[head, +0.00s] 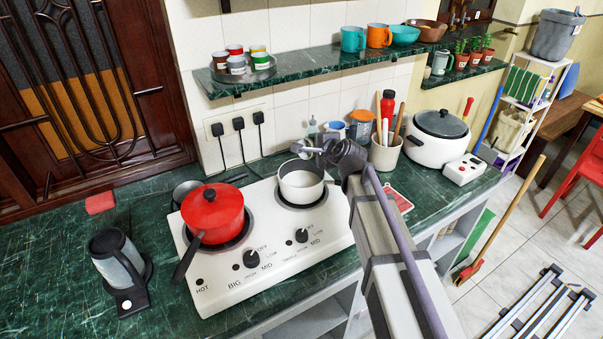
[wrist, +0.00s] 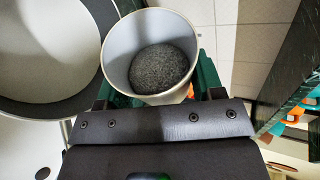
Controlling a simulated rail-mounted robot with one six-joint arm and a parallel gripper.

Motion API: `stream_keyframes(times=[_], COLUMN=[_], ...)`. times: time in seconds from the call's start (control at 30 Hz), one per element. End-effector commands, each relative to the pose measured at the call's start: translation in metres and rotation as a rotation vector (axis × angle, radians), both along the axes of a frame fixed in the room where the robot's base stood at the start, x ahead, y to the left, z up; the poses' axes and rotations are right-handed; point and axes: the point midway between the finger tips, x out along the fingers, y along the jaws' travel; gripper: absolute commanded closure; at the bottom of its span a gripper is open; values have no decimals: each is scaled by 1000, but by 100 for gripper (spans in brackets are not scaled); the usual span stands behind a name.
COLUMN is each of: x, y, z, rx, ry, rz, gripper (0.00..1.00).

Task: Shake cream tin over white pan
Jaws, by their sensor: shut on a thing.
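My gripper (head: 318,151) is over the right edge of the white pan (head: 301,180) in the head view. In the wrist view my gripper (wrist: 160,97) is shut on a cream tin (wrist: 118,62), with a green pad on each side. The tin's open mouth faces the camera, and dark grey grains show inside. The white pan (wrist: 45,62) lies to the left of the tin in the wrist view. In the head view the tin is hard to make out among the gripper parts, and its exact tilt cannot be told. The pan sits on the right burner.
A red lidded pot (head: 212,208) is on the left burner of the white stove (head: 270,262). A utensil crock (head: 386,152) and a rice cooker (head: 437,138) stand right of the gripper. Several tins sit on a tray (head: 245,76) on the green shelf (head: 310,66) above.

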Motion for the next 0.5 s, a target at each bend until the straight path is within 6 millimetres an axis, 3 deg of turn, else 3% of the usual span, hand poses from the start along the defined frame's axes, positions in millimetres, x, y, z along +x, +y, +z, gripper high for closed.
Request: stream_keyframes(times=[0.5], x=[-1], y=[1], z=[-2], rx=[-21], ry=[-23], rz=[0], gripper=[62])
